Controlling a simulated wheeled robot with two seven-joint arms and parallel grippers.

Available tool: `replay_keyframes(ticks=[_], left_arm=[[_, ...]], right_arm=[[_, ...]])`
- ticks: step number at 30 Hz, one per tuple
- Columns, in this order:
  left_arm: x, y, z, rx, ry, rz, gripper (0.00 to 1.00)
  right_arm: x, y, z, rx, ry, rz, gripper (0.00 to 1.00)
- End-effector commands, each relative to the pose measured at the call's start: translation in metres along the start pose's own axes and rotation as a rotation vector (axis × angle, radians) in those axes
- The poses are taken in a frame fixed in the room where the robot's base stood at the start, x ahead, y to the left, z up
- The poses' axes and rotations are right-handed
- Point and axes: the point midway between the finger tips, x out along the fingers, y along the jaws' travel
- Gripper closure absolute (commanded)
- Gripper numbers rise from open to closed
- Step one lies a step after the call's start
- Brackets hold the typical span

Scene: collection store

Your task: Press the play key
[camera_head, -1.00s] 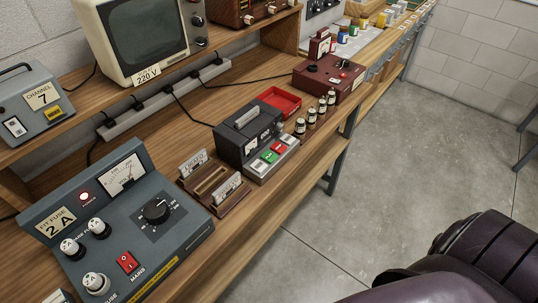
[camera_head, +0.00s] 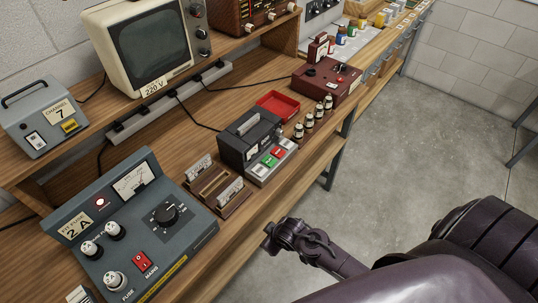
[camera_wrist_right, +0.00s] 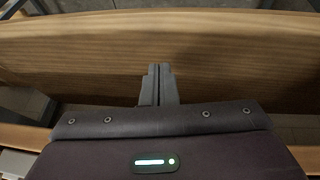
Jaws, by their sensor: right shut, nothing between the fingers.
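The dark tape recorder (camera_head: 250,137) stands on the wooden bench in the head view, with a row of keys along its front. The row has a green key (camera_head: 269,160), a red key (camera_head: 278,151) and pale grey keys beside them; their markings are too small to read. My right gripper (camera_head: 267,238) is in front of the bench edge, below and to the right of the recorder, apart from the keys. In the right wrist view its fingers (camera_wrist_right: 159,70) are shut together and empty, with wood beyond them. My left gripper is not in view.
A small wooden rack (camera_head: 218,187) stands left of the recorder, near a grey fuse unit (camera_head: 140,225). Several small bottles (camera_head: 308,122) and a red tray (camera_head: 279,106) are to its right. The floor before the bench is clear.

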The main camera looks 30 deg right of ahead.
Motion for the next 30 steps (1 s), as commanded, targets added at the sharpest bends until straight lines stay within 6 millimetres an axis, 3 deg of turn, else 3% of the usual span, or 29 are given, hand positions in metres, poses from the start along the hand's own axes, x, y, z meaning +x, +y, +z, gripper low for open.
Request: replay_keyframes(ticks=[1, 3, 9, 12, 15, 19, 24, 30], left_arm=[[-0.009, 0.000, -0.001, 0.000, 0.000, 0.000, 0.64], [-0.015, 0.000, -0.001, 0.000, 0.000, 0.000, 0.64], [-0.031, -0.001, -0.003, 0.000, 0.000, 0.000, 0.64], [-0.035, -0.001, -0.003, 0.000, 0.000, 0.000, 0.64], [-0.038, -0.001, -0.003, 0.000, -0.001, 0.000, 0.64], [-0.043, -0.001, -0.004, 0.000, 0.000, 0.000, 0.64], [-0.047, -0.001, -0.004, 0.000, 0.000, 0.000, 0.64], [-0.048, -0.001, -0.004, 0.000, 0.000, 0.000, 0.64]], right_arm=[[-0.023, 0.004, -0.022, -0.018, 0.024, 0.006, 1.00], [-0.048, 0.008, -0.045, -0.043, 0.049, 0.015, 1.00], [-0.108, 0.026, -0.121, -0.214, 0.185, 0.049, 1.00], [-0.115, 0.047, -0.160, -0.393, 0.293, 0.059, 1.00], [-0.117, 0.070, -0.184, -0.544, 0.369, 0.049, 1.00], [-0.128, 0.110, -0.204, -0.705, 0.428, 0.024, 1.00], [-0.148, 0.161, -0.211, -0.824, 0.449, -0.019, 1.00], [-0.161, 0.187, -0.209, -0.863, 0.452, -0.047, 1.00]])
